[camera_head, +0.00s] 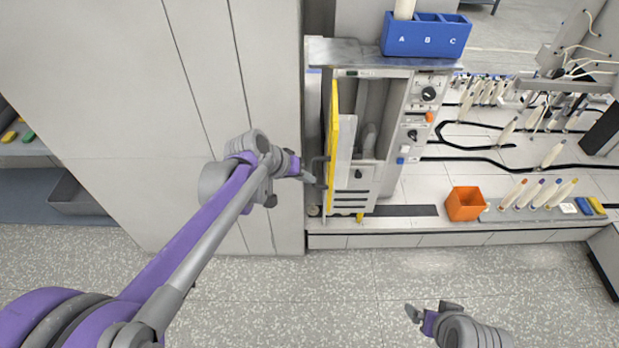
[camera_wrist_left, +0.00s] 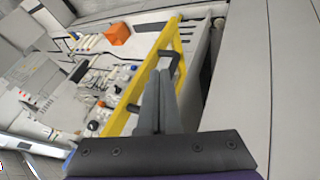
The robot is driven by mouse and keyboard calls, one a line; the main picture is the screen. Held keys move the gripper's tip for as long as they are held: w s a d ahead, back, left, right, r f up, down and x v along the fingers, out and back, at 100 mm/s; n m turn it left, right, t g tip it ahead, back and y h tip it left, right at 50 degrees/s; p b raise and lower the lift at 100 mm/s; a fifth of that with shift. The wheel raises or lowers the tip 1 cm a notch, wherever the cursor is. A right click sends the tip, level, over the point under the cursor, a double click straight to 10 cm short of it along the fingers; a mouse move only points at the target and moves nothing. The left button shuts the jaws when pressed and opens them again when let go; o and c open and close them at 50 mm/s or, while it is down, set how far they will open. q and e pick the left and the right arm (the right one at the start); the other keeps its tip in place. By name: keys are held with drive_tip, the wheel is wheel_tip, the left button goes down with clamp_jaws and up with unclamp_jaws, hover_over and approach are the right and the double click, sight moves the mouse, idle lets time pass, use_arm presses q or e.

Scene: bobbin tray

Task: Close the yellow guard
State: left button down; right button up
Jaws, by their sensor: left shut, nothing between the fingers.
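The yellow guard (camera_head: 333,130) stands swung open at the left side of the grey machine (camera_head: 365,195), seen almost edge-on in the head view. A dark bar handle (camera_head: 318,172) is on its left face. My left gripper (camera_head: 308,178) is shut and empty, close beside this handle; contact cannot be told. In the left wrist view the guard's yellow frame (camera_wrist_left: 146,80) runs diagonally, with the handle (camera_wrist_left: 172,60) just beyond the shut fingertips (camera_wrist_left: 160,78). My right gripper (camera_head: 413,313) is low over the floor, away from the guard; its finger gap is unclear.
A tall grey cabinet (camera_head: 215,60) stands close left of the guard. A blue bin marked A, B, C (camera_head: 425,38) sits on top of the machine. An orange box (camera_head: 465,203) and several bobbins (camera_head: 530,193) are on the bench to the right. The floor in front is clear.

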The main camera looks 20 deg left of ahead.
sight(328, 187)
use_arm(q)
drive_tip(key=x, duration=0.7)
drive_tip(key=shift+d, duration=0.15)
